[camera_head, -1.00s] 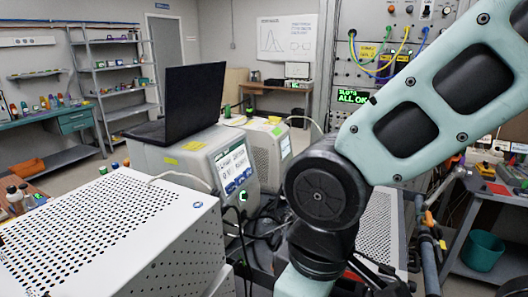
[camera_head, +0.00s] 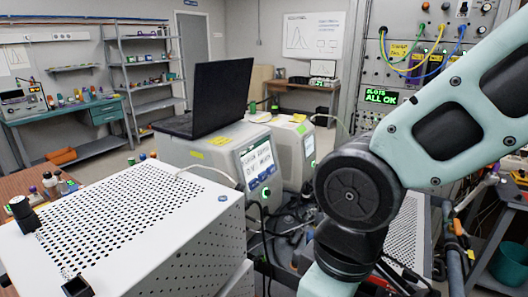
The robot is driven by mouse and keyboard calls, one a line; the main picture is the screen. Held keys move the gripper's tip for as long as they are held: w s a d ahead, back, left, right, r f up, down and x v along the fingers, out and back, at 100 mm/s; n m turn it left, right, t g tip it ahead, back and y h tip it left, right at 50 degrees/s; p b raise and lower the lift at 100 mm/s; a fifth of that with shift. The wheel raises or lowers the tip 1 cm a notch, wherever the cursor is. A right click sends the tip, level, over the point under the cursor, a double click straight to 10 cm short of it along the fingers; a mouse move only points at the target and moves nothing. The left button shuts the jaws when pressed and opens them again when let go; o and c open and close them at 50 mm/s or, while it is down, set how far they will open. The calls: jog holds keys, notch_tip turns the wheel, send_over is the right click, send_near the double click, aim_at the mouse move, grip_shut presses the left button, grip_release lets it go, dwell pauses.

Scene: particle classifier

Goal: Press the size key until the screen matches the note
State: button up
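A grey-white instrument with a lit screen (camera_head: 256,160) stands at the middle, facing right. Its screen shows two lines of text, too small to read surely. A row of blue keys (camera_head: 262,179) lies below the screen, with a green-lit round button (camera_head: 265,193) under it. I cannot tell which is the size key. Small yellow notes (camera_head: 197,155) lie on the instrument's top; their writing is not legible. My arm crosses the right side and bends down at a dark joint, right of the instrument and apart from its keys. My gripper is not visible.
A black laptop (camera_head: 211,99) sits on the instrument. A perforated white case (camera_head: 130,225) fills the front left. A second instrument (camera_head: 292,155) stands behind. A rack panel (camera_head: 420,70) with cables and a green "ALL OK" display is at right. Dark cables hang between.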

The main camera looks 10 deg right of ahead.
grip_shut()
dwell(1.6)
